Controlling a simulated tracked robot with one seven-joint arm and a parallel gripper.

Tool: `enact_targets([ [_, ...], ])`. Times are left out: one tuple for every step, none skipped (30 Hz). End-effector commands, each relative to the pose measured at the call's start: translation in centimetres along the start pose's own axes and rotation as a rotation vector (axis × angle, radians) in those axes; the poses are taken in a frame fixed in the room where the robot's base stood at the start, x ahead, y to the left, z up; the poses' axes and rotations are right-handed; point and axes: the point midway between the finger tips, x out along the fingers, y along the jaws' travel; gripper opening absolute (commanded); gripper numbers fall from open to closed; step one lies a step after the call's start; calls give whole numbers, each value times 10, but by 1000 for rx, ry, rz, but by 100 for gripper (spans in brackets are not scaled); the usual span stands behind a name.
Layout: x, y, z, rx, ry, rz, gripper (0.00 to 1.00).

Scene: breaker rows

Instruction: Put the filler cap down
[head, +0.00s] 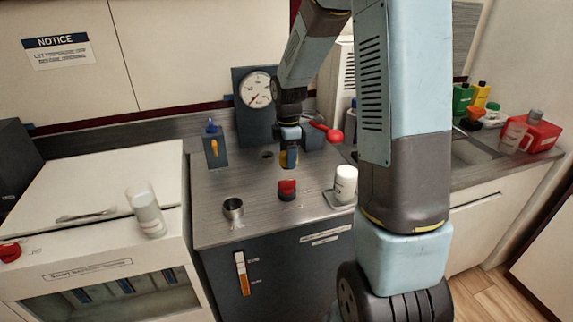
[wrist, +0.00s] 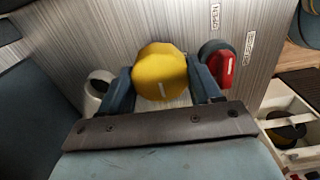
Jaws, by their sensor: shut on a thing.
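The filler cap, a yellow many-sided cap (wrist: 160,72), sits between the two blue-grey fingers of my gripper (wrist: 163,84) in the wrist view. My gripper is shut on it. In the head view my gripper (head: 289,158) points down over the grey worktop (head: 215,183), with a little of the yellow cap showing at its fingers. A dark round opening (head: 267,154) lies in the worktop just left of my gripper. The cap appears held above the worktop; the exact gap cannot be told.
A red-topped knob (head: 287,188) stands just in front of my gripper. A metal cup (head: 233,208) stands front left, a white container (head: 346,180) on a tray to the right. A gauge (head: 256,90) and a red-handled lever (head: 328,132) are behind. Bare worktop lies between cup and knob.

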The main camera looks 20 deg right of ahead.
Motion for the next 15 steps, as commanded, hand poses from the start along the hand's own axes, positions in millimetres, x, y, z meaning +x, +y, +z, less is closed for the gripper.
enact_targets([
  [4, 3, 0, -1, 0, 0, 36],
  [5, 5, -1, -1, 0, 0, 36],
  [7, 6, -1, -1, 0, 0, 36],
  [8, 7, -1, -1, 0, 1, 36],
  [8, 8, -1, -2, 0, 1, 36],
  [9, 8, -1, -2, 0, 1, 36],
  [10, 9, -1, -2, 0, 1, 36],
  [12, 10, -1, -2, 0, 1, 36],
  [14, 12, -2, -3, 0, 1, 36],
  [16, 14, -2, -3, 0, 0, 36],
  [21, 13, -2, -3, 0, -2, 36],
  [27, 12, -2, -4, 0, -3, 36],
  [31, 13, -2, -5, 0, -2, 36],
  [35, 13, -2, -5, 0, -2, 36],
  [40, 12, -2, -5, 0, -2, 36],
])
